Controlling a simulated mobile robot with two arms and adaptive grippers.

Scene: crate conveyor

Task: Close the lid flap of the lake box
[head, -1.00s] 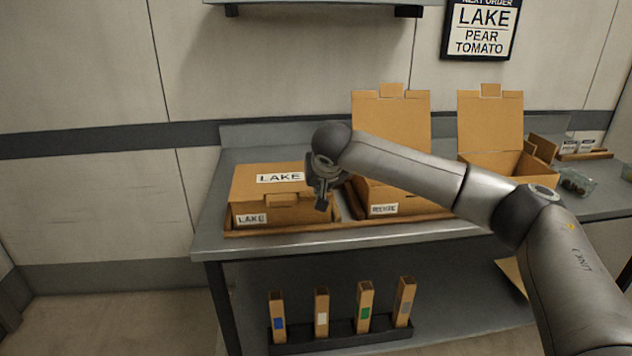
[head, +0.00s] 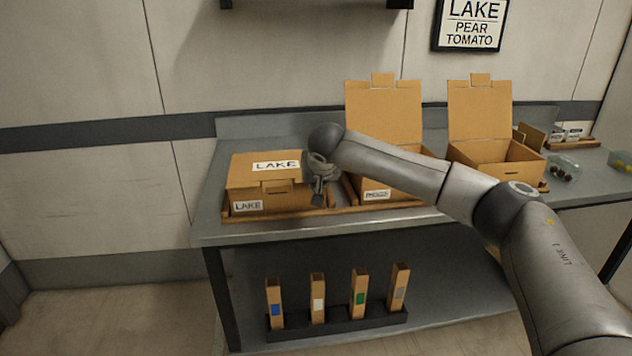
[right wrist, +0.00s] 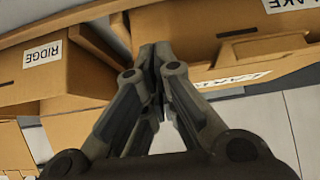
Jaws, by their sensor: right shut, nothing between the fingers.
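The lake box (head: 245,202) is a brown carton at the left end of the bench, with a LAKE label on its front. Its lid flap (head: 240,172), also labelled LAKE, lies down across the top. The flap's tab (head: 275,186) is at the front edge; in the right wrist view the tab (right wrist: 262,52) juts out from the front. I cannot tell if it is tucked. My right gripper (head: 318,200) is shut and empty by the box's front right corner; the right wrist view shows its fingers (right wrist: 153,55) together. My left gripper is not in view.
The ridge box (head: 385,110) stands open to the right, behind my right forearm; it also shows in the right wrist view (right wrist: 75,70). Another open box (head: 480,110) stands farther right. A rack (head: 340,325) with several labelled cartons sits on the lower shelf.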

